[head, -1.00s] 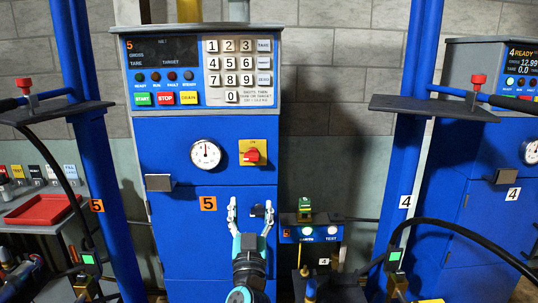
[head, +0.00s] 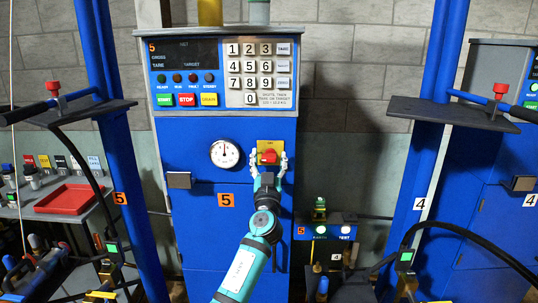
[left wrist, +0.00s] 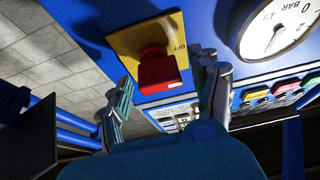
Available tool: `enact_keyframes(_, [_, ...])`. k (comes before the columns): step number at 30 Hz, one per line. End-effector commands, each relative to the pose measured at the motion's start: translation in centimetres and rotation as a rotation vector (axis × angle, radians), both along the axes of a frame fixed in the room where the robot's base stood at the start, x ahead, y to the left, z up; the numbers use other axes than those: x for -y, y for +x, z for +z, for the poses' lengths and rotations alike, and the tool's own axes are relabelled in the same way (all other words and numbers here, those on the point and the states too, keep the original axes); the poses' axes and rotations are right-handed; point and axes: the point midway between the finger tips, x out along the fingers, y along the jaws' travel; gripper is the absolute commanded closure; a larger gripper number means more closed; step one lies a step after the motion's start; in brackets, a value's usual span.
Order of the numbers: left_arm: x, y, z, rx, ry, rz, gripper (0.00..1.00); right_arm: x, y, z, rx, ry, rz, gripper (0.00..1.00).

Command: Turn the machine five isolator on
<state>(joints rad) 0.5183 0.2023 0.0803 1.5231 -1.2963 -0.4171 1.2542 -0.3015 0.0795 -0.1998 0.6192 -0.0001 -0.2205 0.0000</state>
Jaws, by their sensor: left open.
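The machine five isolator is a red rotary knob (head: 269,157) on a yellow plate (head: 264,146), on the blue front of the machine marked 5 (head: 227,201). My left gripper (head: 268,166) is open, with its fingers on either side of the knob's lower part. In the left wrist view the red knob (left wrist: 158,72) and yellow plate (left wrist: 124,42) lie just ahead of the open fingers (left wrist: 160,80). The word OFF shows on the plate. I cannot tell whether the fingers touch the knob. The machine's display (head: 184,53) is dark. My right gripper is not in view.
A pressure gauge (head: 224,154) sits left of the isolator, with a keypad (head: 258,68) above. A metal handle (head: 180,180) juts out at the left. Machine four (head: 500,220) stands right. A red tray (head: 75,199) lies on the left bench.

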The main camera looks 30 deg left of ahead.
Motion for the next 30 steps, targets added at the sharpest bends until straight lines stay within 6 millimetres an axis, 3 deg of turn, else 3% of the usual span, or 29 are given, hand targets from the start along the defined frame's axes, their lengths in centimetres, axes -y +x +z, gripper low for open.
enact_keyframes(12, [-0.43,0.66,0.29,0.000,0.000,0.000,0.38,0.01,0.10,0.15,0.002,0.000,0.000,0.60])
enact_keyframes(24, [-0.41,0.64,0.28,-0.001,-0.001,0.000,0.90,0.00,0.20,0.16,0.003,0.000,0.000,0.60])
enact_keyframes(30, [-0.41,0.63,0.29,-0.006,0.007,-0.001,0.92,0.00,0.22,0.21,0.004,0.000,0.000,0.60])
